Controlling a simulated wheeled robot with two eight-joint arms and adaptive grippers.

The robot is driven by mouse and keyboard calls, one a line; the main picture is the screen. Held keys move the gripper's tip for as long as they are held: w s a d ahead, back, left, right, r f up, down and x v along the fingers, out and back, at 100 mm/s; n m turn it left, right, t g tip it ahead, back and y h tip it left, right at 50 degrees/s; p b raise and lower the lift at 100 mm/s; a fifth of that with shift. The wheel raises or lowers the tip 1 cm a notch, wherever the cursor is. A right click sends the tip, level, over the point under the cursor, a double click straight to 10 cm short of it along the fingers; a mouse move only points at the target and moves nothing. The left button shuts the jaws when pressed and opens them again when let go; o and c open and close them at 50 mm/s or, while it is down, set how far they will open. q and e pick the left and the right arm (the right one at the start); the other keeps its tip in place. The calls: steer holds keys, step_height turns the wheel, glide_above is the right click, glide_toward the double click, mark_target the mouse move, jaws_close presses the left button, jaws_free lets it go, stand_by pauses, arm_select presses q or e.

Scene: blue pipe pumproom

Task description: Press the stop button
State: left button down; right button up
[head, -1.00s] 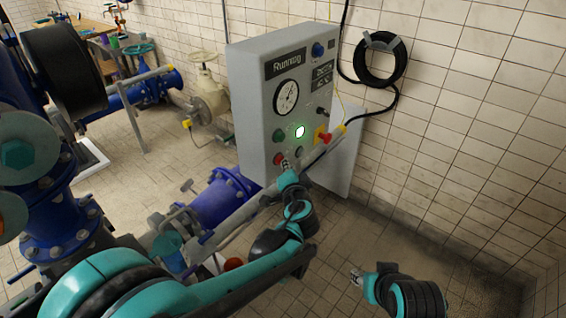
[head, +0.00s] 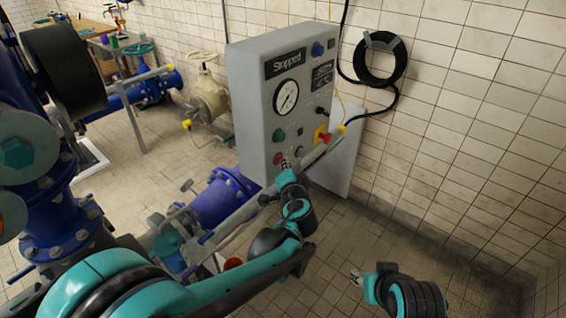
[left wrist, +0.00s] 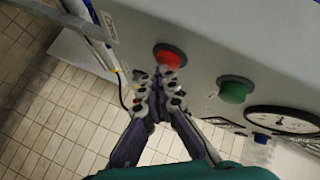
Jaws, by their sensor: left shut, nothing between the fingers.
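The grey control box (head: 250,110) stands by the tiled wall, its sign (head: 289,62) reading "Stopped". The red round stop button (head: 278,159) is low on its front, below the green button (head: 279,135). In the left wrist view the red button (left wrist: 169,57) shows just beyond my fingertips, with the green button (left wrist: 234,90) to its right. My left gripper (head: 286,163) is shut and empty, right at the red button; I cannot tell whether it touches. It also shows in the left wrist view (left wrist: 162,80). My right gripper (head: 355,277) is low at the right, away from the box; its jaws are too small to judge.
A red knob on a yellow plate (head: 324,138) and a gauge (head: 286,97) are on the same front. A grey pipe (head: 240,215) runs below the box beside blue flanged pipework (head: 225,195). A coiled black hose (head: 380,58) hangs on the wall. Floor at lower right is clear.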

arm_select(q)
steer(key=shift+s+d, duration=0.1)
steer(key=shift+d, duration=0.05)
steer(key=s+d, duration=0.2)
steer(key=d, duration=0.1)
steer(key=s+d, duration=0.1)
steer(key=shift+s+d, duration=0.25)
steer(key=shift+d, duration=0.15)
steer(key=shift+a, duration=0.1)
stand_by(0.7)
steer(key=s+a+f+n+g+b, duration=0.1)
steer(key=s+a+f+n+g, duration=0.1)
steer(key=s+a, duration=0.45)
steer(key=s+a+f+n+g, duration=0.2)
steer(key=s+a+n+g, duration=0.1)
steer(key=a, duration=0.6)
steer(key=s+a+f+n+g+h, duration=0.1)
steer(key=s+a+f+n, duration=0.1)
steer(key=s, duration=0.6)
steer(key=s+a+f+n+g+h+b, duration=0.1)
steer(key=s+f, duration=0.3)
steer(key=s, duration=0.4)
steer(key=shift+a+f+n+g+h+b, duration=0.3)
steer(key=shift+a+n+g, duration=0.35)
steer(key=shift+n, duration=0.15)
